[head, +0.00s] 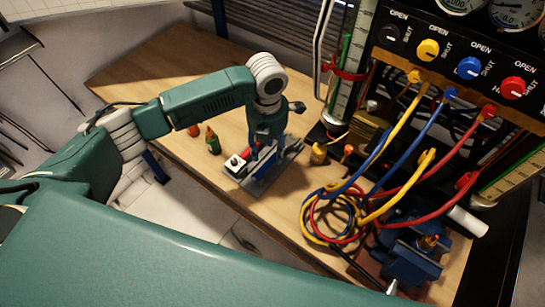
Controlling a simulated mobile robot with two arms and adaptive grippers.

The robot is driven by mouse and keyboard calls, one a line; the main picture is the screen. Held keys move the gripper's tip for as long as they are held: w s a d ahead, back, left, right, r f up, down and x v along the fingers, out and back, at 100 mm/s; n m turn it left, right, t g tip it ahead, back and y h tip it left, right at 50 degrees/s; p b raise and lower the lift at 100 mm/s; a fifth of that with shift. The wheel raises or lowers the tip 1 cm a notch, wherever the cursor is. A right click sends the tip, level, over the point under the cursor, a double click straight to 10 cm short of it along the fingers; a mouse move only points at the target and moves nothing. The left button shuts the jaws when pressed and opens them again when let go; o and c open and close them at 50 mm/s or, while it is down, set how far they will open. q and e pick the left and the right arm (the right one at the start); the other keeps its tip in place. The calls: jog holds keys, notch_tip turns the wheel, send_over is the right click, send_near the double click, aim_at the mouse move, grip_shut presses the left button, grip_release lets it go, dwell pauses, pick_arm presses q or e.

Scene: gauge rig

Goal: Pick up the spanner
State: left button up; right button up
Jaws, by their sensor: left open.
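My left arm reaches in from the left over the wooden workbench (150,77). My left gripper (266,143) points down just above a small grey tray or plate (262,184) that holds a blue and white item with a red part (237,162). The gripper is open, but its fingers are small and partly covered by the wrist. I cannot clearly make out the spanner; it may be hidden by the gripper or among the items near it. My right gripper is not in view.
Small orange and green bottles (213,140) stand left of the gripper. Coiled yellow, blue and red hoses (335,215) lie to the right, below a valve panel (468,62). A blue vise (408,262) is at the front right. The bench's back left is clear.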

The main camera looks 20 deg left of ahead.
aim_at(269, 159)
pick_arm(q)
jog(key=shift+w+d+f+p, duration=0.1)
jog(key=shift+f+p, duration=0.25)
jog(key=shift+f, duration=1.4)
grip_shut()
jog(key=shift+w+r, duration=0.1)
jog(key=shift+r, duration=0.45)
notch_tip(269, 159, up, 19)
jog(key=b, duration=0.3)
jog(key=shift+b, duration=0.35)
